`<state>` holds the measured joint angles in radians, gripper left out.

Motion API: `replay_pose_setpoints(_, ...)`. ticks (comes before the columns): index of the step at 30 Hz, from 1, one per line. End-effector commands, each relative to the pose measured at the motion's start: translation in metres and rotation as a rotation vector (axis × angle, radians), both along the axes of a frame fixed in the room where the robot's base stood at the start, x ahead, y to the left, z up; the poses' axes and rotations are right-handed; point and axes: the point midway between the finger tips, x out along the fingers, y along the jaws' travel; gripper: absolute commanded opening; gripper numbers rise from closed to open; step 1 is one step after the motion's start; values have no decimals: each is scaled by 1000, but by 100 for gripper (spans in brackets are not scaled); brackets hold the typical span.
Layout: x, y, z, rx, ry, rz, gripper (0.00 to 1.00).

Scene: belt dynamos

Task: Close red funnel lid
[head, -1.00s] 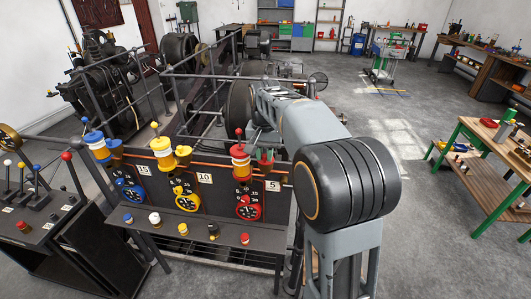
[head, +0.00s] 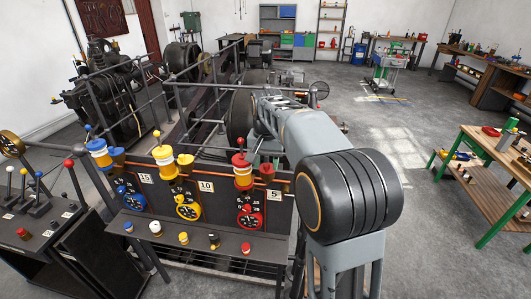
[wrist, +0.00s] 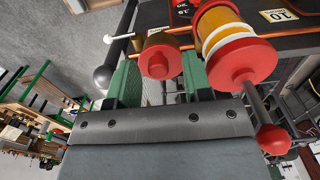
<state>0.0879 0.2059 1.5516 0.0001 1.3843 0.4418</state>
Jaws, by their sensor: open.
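The red funnel (head: 243,171) stands on the dark panel just left of my arm, with red, yellow and white bands and a red knob on a rod above it. In the wrist view the funnel (wrist: 221,35) is at upper right, its red round top facing the camera. Beside it is a smaller red-capped cylinder (wrist: 160,58). I cannot tell which red part is the lid or how far it is closed. My gripper (wrist: 160,85) has green jaws spread apart and empty, below the small cylinder in the picture. In the head view my arm hides the gripper.
A yellow funnel (head: 163,163) and a blue funnel (head: 100,155) stand left on the same panel. Below are dials and a shelf (head: 170,243) with small coloured caps. Railings rise behind. A lever console (head: 45,225) is at left; a workbench (head: 490,155) is at right. Floor between is open.

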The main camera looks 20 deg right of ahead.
Motion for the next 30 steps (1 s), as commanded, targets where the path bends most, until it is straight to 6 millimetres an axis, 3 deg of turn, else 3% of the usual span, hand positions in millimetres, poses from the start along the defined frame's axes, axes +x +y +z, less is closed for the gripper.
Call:
replay_pose_setpoints(5, 1, 0, 22, -1, -5, 0, 46)
replay_pose_setpoints(18, 1, 0, 108, 0, -4, 1, 46)
replay_pose_setpoints(24, 1, 0, 129, 0, -2, 1, 46)
replay_pose_setpoints(30, 0, 0, 136, 0, -1, 1, 46)
